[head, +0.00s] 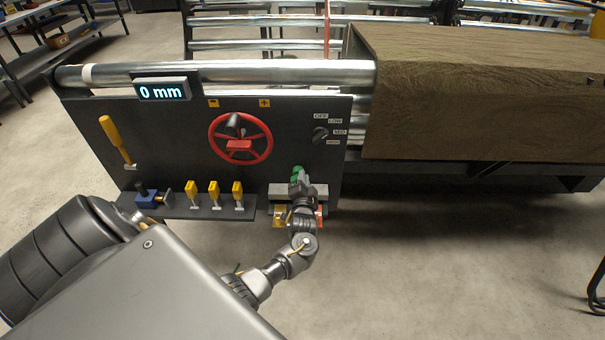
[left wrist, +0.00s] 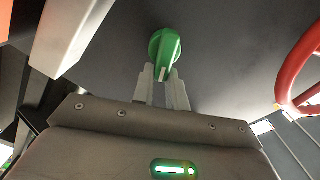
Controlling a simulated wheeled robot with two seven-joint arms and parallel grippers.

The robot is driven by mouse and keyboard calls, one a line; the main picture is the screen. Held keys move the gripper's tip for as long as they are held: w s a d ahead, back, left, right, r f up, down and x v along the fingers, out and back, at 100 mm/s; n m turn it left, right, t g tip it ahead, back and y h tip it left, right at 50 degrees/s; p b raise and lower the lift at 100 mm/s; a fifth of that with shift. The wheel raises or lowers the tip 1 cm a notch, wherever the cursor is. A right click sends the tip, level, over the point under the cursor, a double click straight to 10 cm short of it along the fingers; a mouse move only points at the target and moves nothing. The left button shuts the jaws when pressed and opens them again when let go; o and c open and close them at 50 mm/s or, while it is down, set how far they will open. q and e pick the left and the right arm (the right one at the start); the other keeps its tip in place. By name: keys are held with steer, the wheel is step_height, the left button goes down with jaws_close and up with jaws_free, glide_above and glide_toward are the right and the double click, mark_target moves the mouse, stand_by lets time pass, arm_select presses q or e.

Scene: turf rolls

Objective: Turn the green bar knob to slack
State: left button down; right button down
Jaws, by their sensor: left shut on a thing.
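The green bar knob (left wrist: 164,50) sits on the dark panel in the left wrist view, with a white mark on the end of its bar. My left gripper (left wrist: 164,76) has its two pale fingers on either side of the bar, shut on it. In the head view the green knob (head: 297,172) shows just past my left gripper (head: 298,182), low on the right part of the panel. The gripper and wrist hide part of the knob and any labels around it there. My right gripper is not in view.
The red handwheel (head: 240,138) is left of the knob, and a black selector (head: 320,135) is above it. A grey ledge (head: 315,190) is beside the gripper. Several yellow-handled tools (head: 214,190) stand on a shelf.

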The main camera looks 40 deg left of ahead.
arm_select(q)
steer(key=shift+w+d+f+m+p, duration=0.15)
steer(key=shift+m+p, duration=0.25)
steer(key=shift+m, duration=0.65)
steer(key=shift+s+a+f+m+p, duration=0.1)
steer(key=shift+f+m+p, duration=0.25)
steer(key=shift+m, duration=0.65)
steer(key=shift+w+d+f+m+p, duration=0.1)
steer(key=shift+m+p, duration=0.4)
steer(key=shift+m, duration=0.55)
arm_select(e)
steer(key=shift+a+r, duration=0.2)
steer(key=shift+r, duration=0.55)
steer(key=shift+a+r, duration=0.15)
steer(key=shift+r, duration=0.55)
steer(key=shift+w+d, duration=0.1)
arm_select(q)
steer(key=c, duration=1.4)
jaws_free()
steer(key=shift+f, duration=0.1)
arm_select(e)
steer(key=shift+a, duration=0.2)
arm_select(q)
steer(key=v, duration=1)
steer(key=shift+s+d, duration=0.3)
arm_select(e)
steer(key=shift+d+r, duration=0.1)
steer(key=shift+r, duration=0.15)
